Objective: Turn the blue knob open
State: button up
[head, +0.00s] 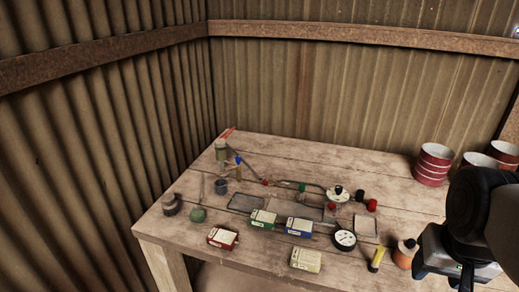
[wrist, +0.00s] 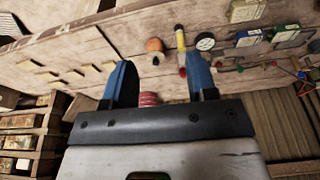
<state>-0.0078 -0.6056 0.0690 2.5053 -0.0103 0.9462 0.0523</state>
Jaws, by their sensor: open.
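A small blue part (head: 238,160), which looks like the blue knob, sits on the pipework at the back left of the wooden table in the head view. A small blue spot (wrist: 301,75) at the right edge of the wrist view may be the same part; it is too small to be sure. My gripper (wrist: 160,68) shows two blue fingers spread apart with nothing held between them. In the head view my arm is at the lower right, far from the blue part, and its fingertips are not visible.
The table (head: 190,245) carries a pressure gauge (head: 345,239), a blue box (head: 299,226), a green box (head: 263,219), a red box (head: 223,237), a yellow tube (head: 377,258) and an orange bottle (head: 404,256). Red tins (head: 432,165) stand at the right. Corrugated walls close the back and left.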

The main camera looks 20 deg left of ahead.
jog(key=w+a+r+m, duration=0.1)
jog(key=w+a+r, duration=0.25)
jog(key=w, duration=0.45)
jog(key=w+a+r+m, duration=0.15)
jog(key=w+a, duration=0.25)
jog(key=w, duration=0.4)
jog(key=m+g, duration=0.3)
jog(key=m, duration=0.3)
send_over(238, 157)
notch_tip(238, 157, down, 14)
jog(key=shift+s+r, duration=0.1)
jog(key=shift+r, duration=0.05)
jog(key=shift+f, duration=3.95)
